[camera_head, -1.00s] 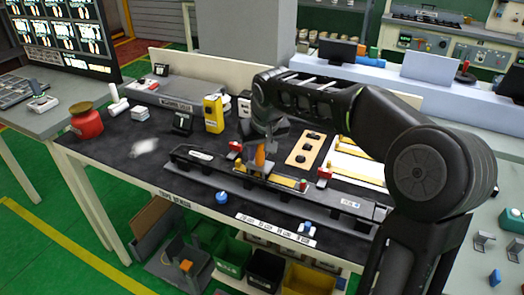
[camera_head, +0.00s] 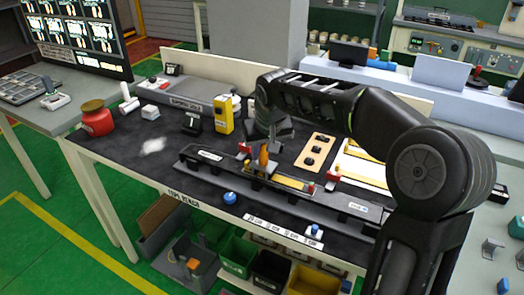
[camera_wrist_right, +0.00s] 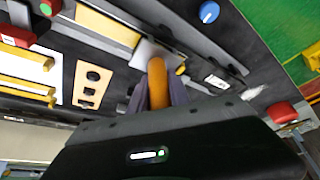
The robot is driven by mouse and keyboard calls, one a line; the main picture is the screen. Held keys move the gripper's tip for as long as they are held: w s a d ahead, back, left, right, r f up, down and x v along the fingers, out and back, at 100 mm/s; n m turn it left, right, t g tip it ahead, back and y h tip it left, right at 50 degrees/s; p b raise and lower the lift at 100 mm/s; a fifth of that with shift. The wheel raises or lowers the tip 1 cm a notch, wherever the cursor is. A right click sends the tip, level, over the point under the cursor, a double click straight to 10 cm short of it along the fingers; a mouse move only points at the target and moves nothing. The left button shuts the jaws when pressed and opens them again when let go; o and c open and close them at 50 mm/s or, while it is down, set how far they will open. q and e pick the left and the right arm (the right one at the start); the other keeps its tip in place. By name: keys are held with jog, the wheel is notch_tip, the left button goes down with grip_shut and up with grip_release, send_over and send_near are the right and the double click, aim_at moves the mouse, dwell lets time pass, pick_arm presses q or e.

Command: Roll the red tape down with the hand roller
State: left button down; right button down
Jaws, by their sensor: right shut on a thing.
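The hand roller shows as an orange handle (camera_head: 264,155) over the left part of a long dark fixture (camera_head: 222,172). My right gripper (camera_head: 266,138) is shut on this handle, which also shows in the right wrist view (camera_wrist_right: 157,82). A pale metal part lies just beyond the handle there; the roller's contact below is hard to make out. A yellow strip (camera_head: 288,181) runs along the fixture to the right of the roller. I cannot make out the red tape clearly. My left gripper is out of view.
A tan plate with dark holes (camera_head: 315,152) and a white tray with yellow strips (camera_head: 362,168) lie behind the fixture. A blue knob (camera_head: 230,198) is in front. A yellow device (camera_head: 223,115) and a red jar (camera_head: 95,118) stand left. The dark mat at left is mostly clear.

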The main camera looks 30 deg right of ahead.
jog(key=shift+s+d+f, duration=0.1)
jog(key=shift+s+f, duration=0.15)
jog(key=shift+f, duration=0.15)
jog(key=shift+s+d+b, duration=0.4)
jog(key=shift+s+d, duration=0.45)
jog(key=shift+s, duration=0.3)
jog(key=shift+s+d+b, duration=0.4)
jog(key=shift+s+d, duration=0.4)
jog(key=shift+s, duration=0.4)
jog(key=shift+s+d+b, duration=0.4)
jog(key=shift+s+d, duration=0.45)
jog(key=shift+s, duration=0.3)
jog(key=shift+w+a+r, duration=0.1)
jog(key=shift+w+a+p, duration=0.4)
jog(key=shift+w+a, duration=0.45)
jog(key=shift+w, duration=0.35)
jog(key=shift+w+a+p, duration=0.45)
jog(key=shift+w+a, duration=0.35)
jog(key=shift+w, duration=0.35)
jog(key=shift+w+a+p, duration=0.4)
jog(key=shift+w+a, duration=0.45)
jog(key=shift+w, duration=0.35)
